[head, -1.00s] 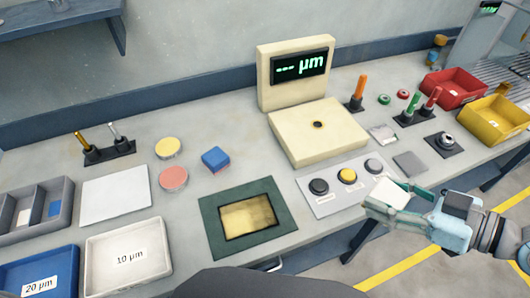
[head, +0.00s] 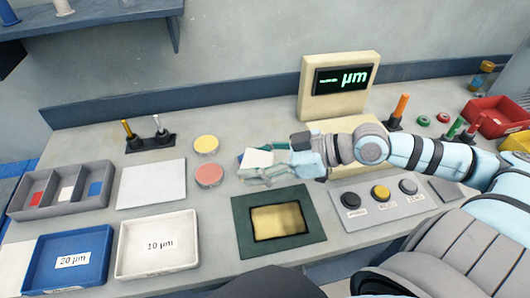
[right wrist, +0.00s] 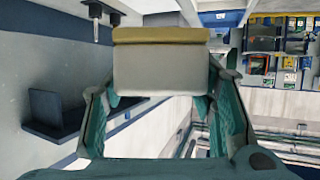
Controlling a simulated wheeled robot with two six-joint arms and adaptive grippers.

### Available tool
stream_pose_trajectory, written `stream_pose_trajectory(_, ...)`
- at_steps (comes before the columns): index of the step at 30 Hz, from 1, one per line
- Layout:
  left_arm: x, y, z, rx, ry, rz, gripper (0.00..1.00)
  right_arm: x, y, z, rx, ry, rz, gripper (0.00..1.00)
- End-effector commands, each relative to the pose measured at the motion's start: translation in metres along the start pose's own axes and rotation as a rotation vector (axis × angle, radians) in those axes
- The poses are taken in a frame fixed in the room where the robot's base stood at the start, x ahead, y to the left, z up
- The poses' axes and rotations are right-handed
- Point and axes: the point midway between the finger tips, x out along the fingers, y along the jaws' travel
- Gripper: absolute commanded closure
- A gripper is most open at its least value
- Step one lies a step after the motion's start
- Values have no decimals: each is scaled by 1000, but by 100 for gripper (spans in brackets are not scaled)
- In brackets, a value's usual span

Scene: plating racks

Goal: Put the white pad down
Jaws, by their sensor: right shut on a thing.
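The white pad (head: 260,158) is in my right gripper (head: 262,172), which is shut on it above the bench, left of the gauge. In the right wrist view the pad (right wrist: 160,68) sits between the two green fingers, with a tan layer along its far edge. In the head view the pad partly hides a blue block (head: 241,155). I cannot tell how high the pad is above the bench. My left gripper is not in view.
Yellow (head: 206,144) and pink (head: 209,175) discs lie left of the pad. A white sheet (head: 151,184), a divided grey tray (head: 105,168), a blue tray (head: 108,235) and a white tray (head: 190,222) are farther left. A green-framed panel (head: 238,222) is in front.

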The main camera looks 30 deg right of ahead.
Motion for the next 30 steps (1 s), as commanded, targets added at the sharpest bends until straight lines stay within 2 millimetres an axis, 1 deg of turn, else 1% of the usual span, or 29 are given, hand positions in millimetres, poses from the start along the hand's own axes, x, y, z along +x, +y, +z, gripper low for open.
stream_pose_trajectory(1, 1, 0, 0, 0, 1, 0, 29, -1, 19, 2, 21, -9, 53, 83)
stream_pose_trajectory(2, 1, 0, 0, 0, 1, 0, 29, -2, 33, 3, 39, -18, 94, 83)
stream_pose_trajectory(3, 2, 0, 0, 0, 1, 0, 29, -5, 52, 4, 66, -28, 156, 83)
stream_pose_trajectory(5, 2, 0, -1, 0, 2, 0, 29, -11, 83, 4, 119, -43, 258, 83)
stream_pose_trajectory(6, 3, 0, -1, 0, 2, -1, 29, -17, 104, 3, 157, -53, 331, 83)
stream_pose_trajectory(9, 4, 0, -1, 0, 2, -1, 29, -34, 148, -1, 252, -72, 498, 83)
stream_pose_trajectory(12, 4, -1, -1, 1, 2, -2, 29, -48, 177, -5, 322, -85, 616, 83)
stream_pose_trajectory(14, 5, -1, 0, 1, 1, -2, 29, -53, 186, -4, 348, -92, 658, 83)
stream_pose_trajectory(17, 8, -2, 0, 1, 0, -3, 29, -50, 191, 13, 367, -101, 682, 83)
stream_pose_trajectory(20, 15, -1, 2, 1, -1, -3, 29, -35, 189, 46, 371, -104, 681, 83)
stream_pose_trajectory(21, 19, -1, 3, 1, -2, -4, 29, -28, 189, 62, 372, -104, 680, 83)
stream_pose_trajectory(24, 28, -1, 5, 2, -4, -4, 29, -12, 188, 98, 371, -103, 680, 83)
stream_pose_trajectory(27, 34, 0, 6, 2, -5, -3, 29, 0, 188, 125, 367, -103, 681, 83)
stream_pose_trajectory(30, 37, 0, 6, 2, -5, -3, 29, 6, 188, 139, 364, -102, 680, 83)
